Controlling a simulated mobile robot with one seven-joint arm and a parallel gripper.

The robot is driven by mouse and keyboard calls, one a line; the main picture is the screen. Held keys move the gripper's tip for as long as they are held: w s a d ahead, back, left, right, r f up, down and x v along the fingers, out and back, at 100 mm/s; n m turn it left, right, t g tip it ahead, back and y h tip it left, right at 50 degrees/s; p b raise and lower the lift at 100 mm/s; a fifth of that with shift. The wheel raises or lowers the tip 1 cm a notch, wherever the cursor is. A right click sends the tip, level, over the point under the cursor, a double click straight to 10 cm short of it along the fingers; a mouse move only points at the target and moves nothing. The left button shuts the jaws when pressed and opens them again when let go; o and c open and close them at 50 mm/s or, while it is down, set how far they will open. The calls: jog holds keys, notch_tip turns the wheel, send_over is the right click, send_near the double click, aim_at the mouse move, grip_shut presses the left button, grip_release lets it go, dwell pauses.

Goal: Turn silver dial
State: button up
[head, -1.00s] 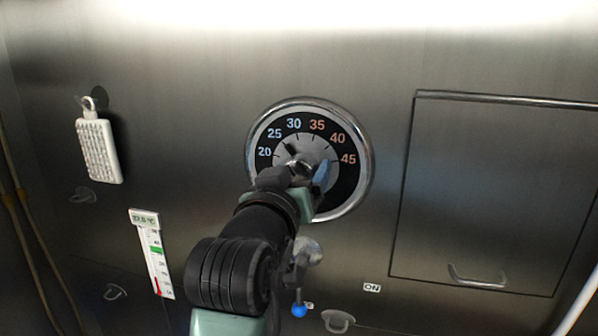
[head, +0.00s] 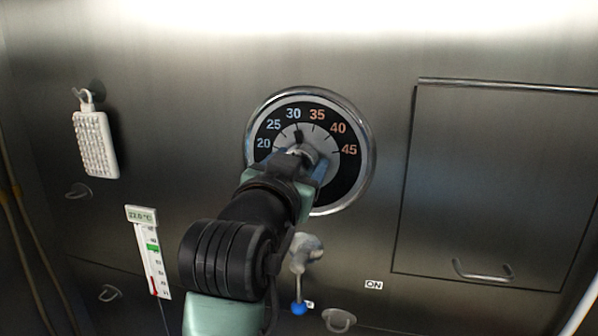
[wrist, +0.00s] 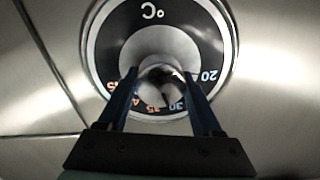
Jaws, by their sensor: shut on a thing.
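The silver dial (head: 309,151) is a shiny knob in the middle of a round black temperature scale (head: 350,177) with a chrome rim and numbers from 20 to 45. The dark pointer (head: 298,137) on its grey disc stands just right of the 30 mark's left side, close to 30. My gripper (wrist: 162,85) is shut on the silver knob, with one blue finger on each side of it in the wrist view. In the head view my arm covers the lower left of the scale and most of the knob.
A white brush-like block (head: 95,145) hangs at the left. A thermometer (head: 150,252) is below it. A blue-tipped lever (head: 299,308) is below the dial beside an ON label (head: 373,285). A panel door (head: 490,190) with a handle is at the right.

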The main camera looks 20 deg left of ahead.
jog(key=o, duration=1.4)
jog(key=s+b, duration=0.4)
jog(key=s, duration=0.9)
jog(key=shift+d, duration=0.1)
jog(key=s+d+r+t, duration=0.2)
jog(key=d+r+t, duration=0.1)
jog(key=d+r, duration=0.1)
jog(key=s+d+r+n+t, duration=0.1)
jog(key=s+d+r+t, duration=0.2)
jog(key=d+r, duration=0.1)
jog(key=s+d+r+n+t, duration=0.1)
jog(key=s+d+r+t, duration=0.2)
jog(key=d+r, duration=0.1)
jog(key=shift+s+d+r, duration=0.1)
jog(key=shift+d+r, duration=0.2)
jog(key=shift+d, duration=0.1)
